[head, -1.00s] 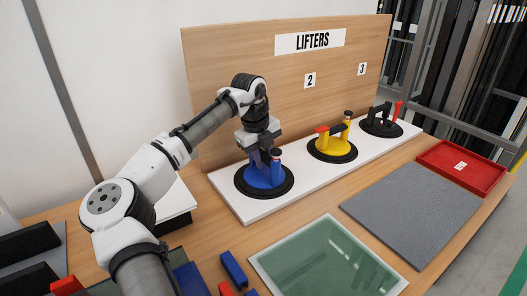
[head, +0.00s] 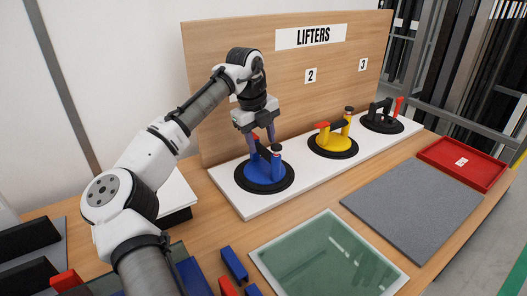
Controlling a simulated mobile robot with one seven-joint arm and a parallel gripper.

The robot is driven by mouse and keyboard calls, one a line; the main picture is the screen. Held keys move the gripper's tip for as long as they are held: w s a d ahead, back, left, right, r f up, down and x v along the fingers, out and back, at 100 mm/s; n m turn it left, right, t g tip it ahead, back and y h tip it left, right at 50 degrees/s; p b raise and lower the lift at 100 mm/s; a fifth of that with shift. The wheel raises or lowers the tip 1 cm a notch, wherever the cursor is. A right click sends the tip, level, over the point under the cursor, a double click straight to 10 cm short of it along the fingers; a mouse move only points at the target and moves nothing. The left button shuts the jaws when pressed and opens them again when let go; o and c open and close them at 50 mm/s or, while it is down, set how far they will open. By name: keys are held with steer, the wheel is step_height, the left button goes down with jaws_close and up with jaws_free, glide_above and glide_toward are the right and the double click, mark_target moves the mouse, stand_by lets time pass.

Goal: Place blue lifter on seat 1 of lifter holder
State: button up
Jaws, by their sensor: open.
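The blue lifter (head: 265,174), a blue body on a black round suction disc, stands flat on the white lifter holder board (head: 237,206) at its left end. It is the leftmost of the lifters there. My gripper (head: 262,138) is directly above it, pointing down. Its fingers are apart, with the tips near the top of the lifter's handle; whether they touch it cannot be told. The number 1 sign is hidden behind my arm. Signs 2 (head: 311,76) and 3 (head: 363,65) show on the wooden back panel.
A yellow lifter (head: 330,139) and a black lifter (head: 382,116) stand further right on the board. A green glass pane (head: 330,262), a grey mat (head: 415,205) and a red tray (head: 462,160) lie in front. Blue blocks (head: 234,264) lie near my arm.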

step_height(320, 180, up, 7)
steer(key=a, duration=0.1)
steer(key=shift+s+r, duration=0.2)
steer(key=shift+s, duration=0.2)
steer(key=shift+a+f, duration=0.1)
